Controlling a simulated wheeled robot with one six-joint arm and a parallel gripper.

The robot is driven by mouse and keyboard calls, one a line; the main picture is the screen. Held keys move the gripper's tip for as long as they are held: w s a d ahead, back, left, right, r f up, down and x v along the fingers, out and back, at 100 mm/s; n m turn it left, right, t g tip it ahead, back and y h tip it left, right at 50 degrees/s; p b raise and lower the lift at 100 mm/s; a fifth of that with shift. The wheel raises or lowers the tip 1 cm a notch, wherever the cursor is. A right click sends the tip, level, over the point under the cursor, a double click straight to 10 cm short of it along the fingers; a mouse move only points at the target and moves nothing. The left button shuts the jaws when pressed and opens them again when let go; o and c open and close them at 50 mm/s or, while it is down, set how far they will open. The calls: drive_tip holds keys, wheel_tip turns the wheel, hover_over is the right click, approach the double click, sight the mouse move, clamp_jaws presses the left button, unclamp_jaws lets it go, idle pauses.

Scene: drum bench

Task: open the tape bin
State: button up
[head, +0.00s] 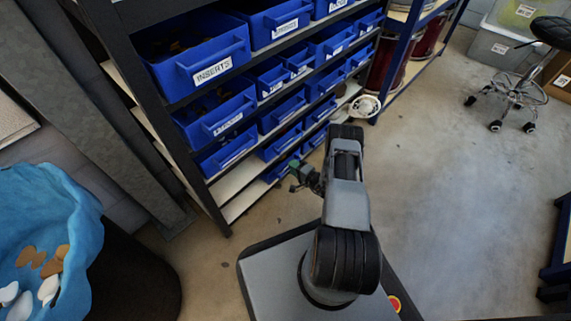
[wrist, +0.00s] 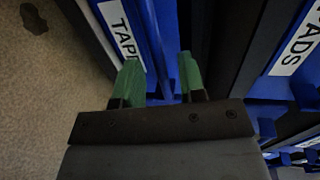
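The tape bin (wrist: 148,35) is blue, with a white label (wrist: 121,26) whose visible letters read "TAP". It fills the upper middle of the wrist view. My gripper (wrist: 160,80) has two green fingers spread apart, close over the bin's front. A blue strip of the bin shows between the fingers. I cannot tell whether either finger touches it. In the head view my gripper (head: 298,170) is at the lower bins of the rack, and the bin labels there are too small to read.
A bin labelled "PADS" (wrist: 292,45) sits to the right in the wrist view. A dark rack (head: 140,105) holds several blue bins, including one labelled "INSERTS" (head: 200,60). A blue-lined basket (head: 60,220) stands at left, a wheeled stool (head: 515,85) at right.

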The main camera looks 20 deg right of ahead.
drive_tip(key=shift+x, duration=0.9)
drive_tip(key=shift+a, duration=0.15)
drive_tip(key=shift+c, duration=0.3)
clamp_jaws()
